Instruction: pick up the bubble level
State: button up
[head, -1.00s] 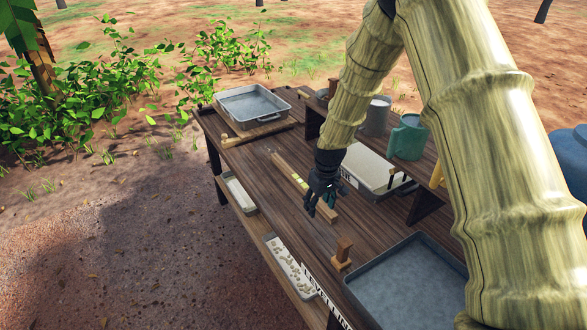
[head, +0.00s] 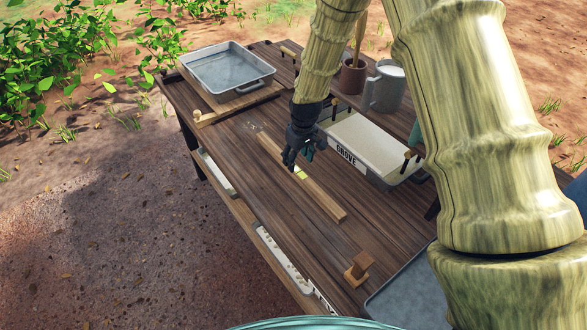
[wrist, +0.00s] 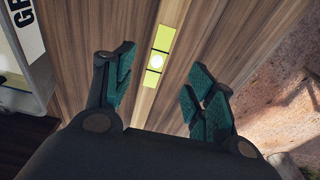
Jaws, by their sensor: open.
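The bubble level is a long wooden bar (head: 325,200) with a yellow-green vial near its middle, lying flat on the dark plank table (head: 240,150). In the wrist view its yellow vial section (wrist: 161,42) with a pale round bubble shows between and beyond my fingers. My gripper (head: 292,163) is open and empty, with its fingers pointing down over the middle of the bar. In the wrist view my gripper (wrist: 160,78) has teal finger pads spread on either side of the bar. The exact height above the bar is hard to tell.
A tray labelled GROVE (head: 372,140) stands close to the right of my gripper. A grey metal pan (head: 228,68) sits at the far left. A small wooden block (head: 358,267) stands near the front edge. A grey mug (head: 385,88) is behind.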

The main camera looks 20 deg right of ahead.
aim_at(296, 169)
jog(key=shift+s+f, duration=0.25)
jog(key=shift+s, duration=0.6)
jog(key=w+f+p, duration=0.1)
jog(key=w+f, duration=0.2)
jog(key=shift+w+f+p, duration=0.1)
jog(key=shift+f+p, duration=0.2)
jog(key=shift+f, duration=0.05)
jog(key=shift+s+f+p, duration=0.45)
jog(key=shift+f+p, duration=0.1)
jog(key=shift+p, duration=0.1)
jog(key=shift+w+f, duration=0.25)
jog(key=shift+f, duration=0.4)
jog(key=shift+w+f, duration=0.25)
jog(key=shift+f, duration=0.35)
jog(key=shift+s+r, duration=0.25)
jog(key=shift+w+f, duration=0.15)
jog(key=c, duration=0.9)
grip_shut()
